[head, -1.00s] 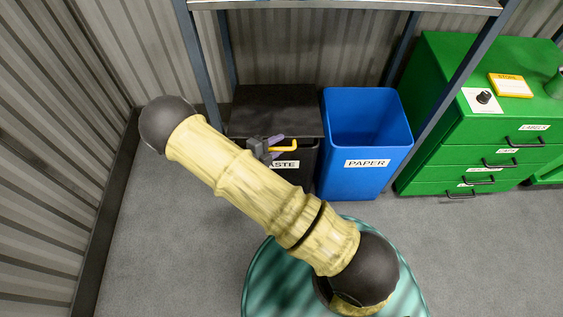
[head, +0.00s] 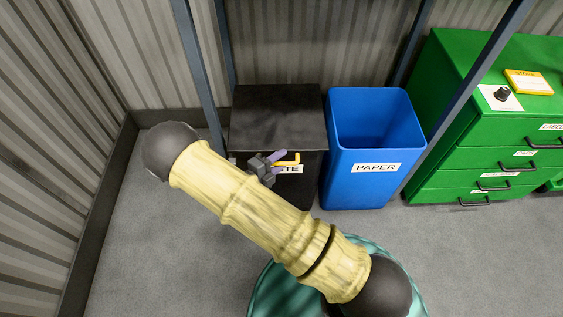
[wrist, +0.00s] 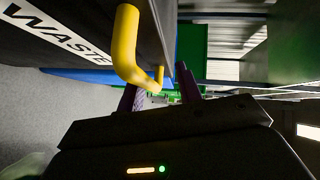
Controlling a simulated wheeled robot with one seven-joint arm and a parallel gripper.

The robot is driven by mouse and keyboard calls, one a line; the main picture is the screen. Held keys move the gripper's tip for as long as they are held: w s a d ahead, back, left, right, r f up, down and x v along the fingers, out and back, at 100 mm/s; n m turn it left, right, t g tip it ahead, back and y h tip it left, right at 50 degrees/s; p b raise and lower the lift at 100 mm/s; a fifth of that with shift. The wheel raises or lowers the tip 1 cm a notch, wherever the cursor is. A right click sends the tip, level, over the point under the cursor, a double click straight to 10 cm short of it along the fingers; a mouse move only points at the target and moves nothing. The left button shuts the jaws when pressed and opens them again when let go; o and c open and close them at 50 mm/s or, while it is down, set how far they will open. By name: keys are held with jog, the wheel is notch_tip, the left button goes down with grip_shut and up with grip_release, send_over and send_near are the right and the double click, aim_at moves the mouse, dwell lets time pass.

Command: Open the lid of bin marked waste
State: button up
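The black waste bin (head: 310,190) stands on the floor with its flat black lid (head: 280,112) down. Its white label is partly covered by my arm in the head view; the wrist view shows the word WASTE (wrist: 62,32). A yellow handle (head: 290,162) sticks out at the front of the lid, and it fills the upper middle of the wrist view (wrist: 128,48). My gripper (head: 276,163) is at the handle, its purple fingers apart. In the wrist view the handle's far end shows between the fingertips (wrist: 160,88); I cannot tell whether they touch it.
A blue open bin marked PAPER (head: 368,195) stands just right of the waste bin. Green drawers (head: 480,145) stand further right. Dark blue posts (head: 200,70) rise around the bins. A corrugated wall (head: 60,130) is at left, with bare grey floor before it.

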dwell(0.4)
jog(key=p+v, duration=0.5)
jog(key=v, duration=1.5)
jog(key=shift+f, duration=0.35)
dwell(1.4)
jog(key=shift+r+p, duration=0.1)
jog(key=shift+p, duration=0.4)
